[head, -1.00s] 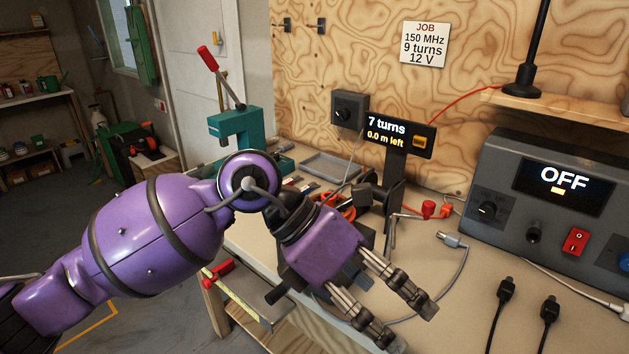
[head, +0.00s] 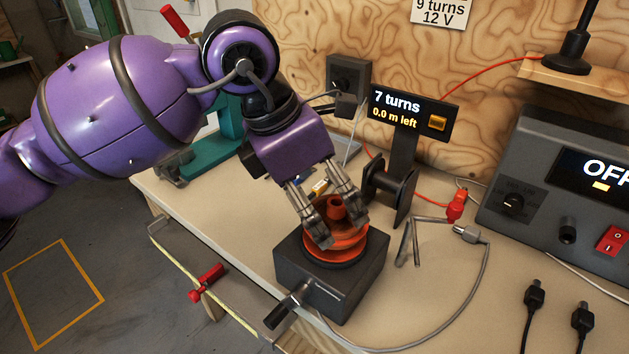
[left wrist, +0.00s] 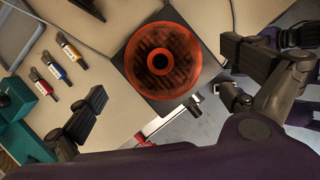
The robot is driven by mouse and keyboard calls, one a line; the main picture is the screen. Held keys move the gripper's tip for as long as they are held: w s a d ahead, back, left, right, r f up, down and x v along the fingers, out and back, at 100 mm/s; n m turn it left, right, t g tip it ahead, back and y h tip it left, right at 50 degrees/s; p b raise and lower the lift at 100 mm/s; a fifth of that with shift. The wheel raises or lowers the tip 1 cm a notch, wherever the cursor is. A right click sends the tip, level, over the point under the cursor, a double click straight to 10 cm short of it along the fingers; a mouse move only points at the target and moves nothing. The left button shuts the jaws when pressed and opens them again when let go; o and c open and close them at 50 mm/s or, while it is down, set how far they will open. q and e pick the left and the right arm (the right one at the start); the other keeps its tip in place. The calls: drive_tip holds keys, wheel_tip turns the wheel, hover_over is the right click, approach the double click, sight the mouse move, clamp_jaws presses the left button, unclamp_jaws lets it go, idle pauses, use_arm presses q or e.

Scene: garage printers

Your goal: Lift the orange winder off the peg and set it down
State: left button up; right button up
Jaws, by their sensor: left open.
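The orange winder (head: 350,250) is a round spool with a raised centre hub, sitting on the dark grey box (head: 335,283) with a side crank. In the left wrist view the winder (left wrist: 160,80) shows from above, with a dark hole in its hub. The peg cannot be told apart from the hub. My left gripper (head: 338,229) is open, pointing down at the winder, its fingers overlapping the winder in the head view. My right gripper is not in view.
A dark stand with a "7 turns" display (head: 410,110) and a black spool (head: 388,195) stands behind. Loose cable (head: 462,300) curves across the bench. A power unit (head: 555,170) reading OFF stands at right. The bench front between has free room.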

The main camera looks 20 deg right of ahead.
sight(335, 222)
use_arm(q)
drive_tip(key=shift+s+x, duration=0.15)
drive_tip(key=shift+x, duration=1.4)
drive_tip(key=shift+s+x, duration=0.1)
drive_tip(key=shift+x, duration=1.45)
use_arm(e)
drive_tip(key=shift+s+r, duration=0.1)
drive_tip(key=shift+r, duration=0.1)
use_arm(q)
drive_tip(key=c, duration=1.3)
drive_tip(key=shift+r+p, duration=1.85)
drive_tip(key=shift+r, duration=1.75)
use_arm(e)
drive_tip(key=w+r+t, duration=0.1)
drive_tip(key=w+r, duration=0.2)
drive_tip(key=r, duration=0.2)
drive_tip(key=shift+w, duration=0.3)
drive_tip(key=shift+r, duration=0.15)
use_arm(q)
drive_tip(key=shift+r, duration=0.5)
wheel_tip(335, 222, up, 3)
drive_tip(key=shift+f+p, duration=0.1)
drive_tip(key=shift+p, duration=0.8)
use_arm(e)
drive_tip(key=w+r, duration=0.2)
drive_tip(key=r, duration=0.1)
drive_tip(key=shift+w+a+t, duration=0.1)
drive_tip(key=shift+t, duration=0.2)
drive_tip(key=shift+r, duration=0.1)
